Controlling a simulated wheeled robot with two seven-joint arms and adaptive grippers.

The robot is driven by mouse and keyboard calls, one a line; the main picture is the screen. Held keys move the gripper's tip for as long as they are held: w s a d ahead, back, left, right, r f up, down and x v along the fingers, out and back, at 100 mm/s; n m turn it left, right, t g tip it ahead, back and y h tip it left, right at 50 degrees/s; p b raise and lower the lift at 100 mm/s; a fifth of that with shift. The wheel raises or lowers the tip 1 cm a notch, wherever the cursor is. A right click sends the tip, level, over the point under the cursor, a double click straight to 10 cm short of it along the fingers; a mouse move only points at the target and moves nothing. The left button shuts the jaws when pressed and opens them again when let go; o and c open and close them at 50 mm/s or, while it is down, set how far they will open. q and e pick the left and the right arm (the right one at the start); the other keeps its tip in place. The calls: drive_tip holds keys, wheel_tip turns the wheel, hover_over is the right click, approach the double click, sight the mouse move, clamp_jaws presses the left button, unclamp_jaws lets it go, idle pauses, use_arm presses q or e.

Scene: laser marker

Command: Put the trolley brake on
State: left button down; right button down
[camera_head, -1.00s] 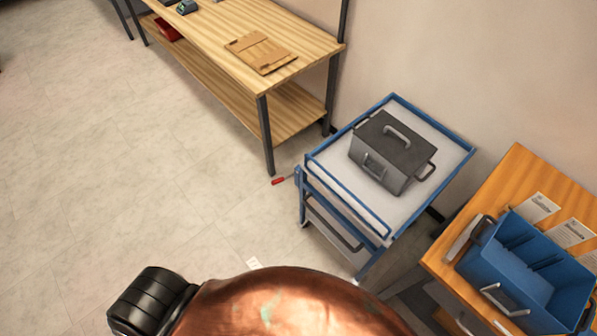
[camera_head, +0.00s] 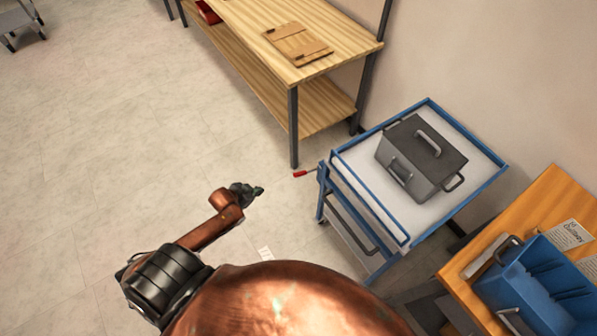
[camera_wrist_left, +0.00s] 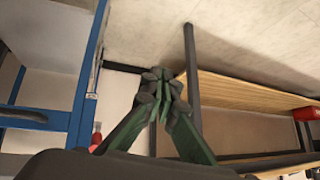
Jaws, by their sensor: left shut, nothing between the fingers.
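The blue trolley (camera_head: 480,165) with a pale top stands right of centre in the head view. A lever with a red handle (camera_head: 300,174) sticks out from its left end, near the wooden bench leg. The red handle also shows in the left wrist view (camera_wrist_left: 96,135), at lower left, partly hidden by my gripper. My left gripper (camera_head: 260,190) is shut and empty, to the left of the red handle and apart from it in the head view. In the left wrist view its green fingers meet at the tips (camera_wrist_left: 162,76). My right gripper is not in view.
A dark metal case (camera_head: 420,160) sits on the trolley. A wooden bench (camera_head: 345,50) stands behind, with a wooden board (camera_head: 297,43) on it. An orange-topped table (camera_head: 535,205) with a blue bin (camera_head: 545,290) is at the right. The floor left of the trolley is clear.

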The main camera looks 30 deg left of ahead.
sight(298, 175)
use_arm(q)
drive_tip(key=w+d+r+m+h, duration=0.1)
drive_tip(key=w+d+r, duration=0.1)
drive_tip(key=r, duration=0.4)
drive_tip(key=w+d+r+m+t+h, duration=0.1)
drive_tip(key=w+d+r, duration=0.1)
drive_tip(key=d+r, duration=0.3)
drive_tip(key=w+d+r+m+h, duration=0.1)
drive_tip(key=d+r, duration=0.3)
drive_tip(key=r, duration=0.5)
drive_tip(key=shift+w, duration=0.8)
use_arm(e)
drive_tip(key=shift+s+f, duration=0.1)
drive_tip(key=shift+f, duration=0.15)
use_arm(q)
drive_tip(key=shift+f, duration=0.1)
